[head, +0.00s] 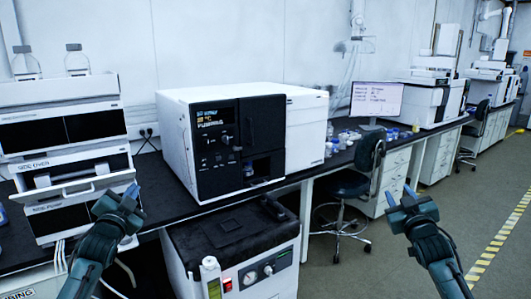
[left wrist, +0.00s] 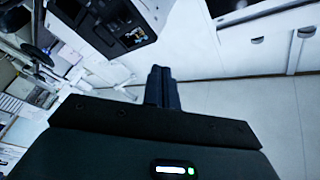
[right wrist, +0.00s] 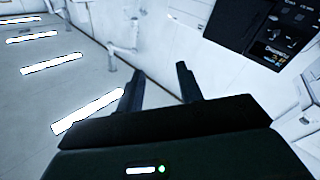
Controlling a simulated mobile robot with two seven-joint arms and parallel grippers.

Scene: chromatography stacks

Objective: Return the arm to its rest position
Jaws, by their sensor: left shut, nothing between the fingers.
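My left gripper (head: 128,194) is raised in front of the left stack of instruments, near its pulled-out tray. In the left wrist view its two dark fingers (left wrist: 161,82) are together with nothing between them. My right gripper (head: 399,193) is raised over the open floor at the right, apart from the bench. In the right wrist view its fingers (right wrist: 158,82) stand apart with nothing between them. Both forearms reach up from the bottom of the head view.
A white instrument stack (head: 60,100) with bottles on top stands at left. A white and black analyser (head: 240,140) sits on the dark bench. A white unit (head: 235,245) stands below. A chair (head: 350,188) is in front of the bench. The floor at right is clear.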

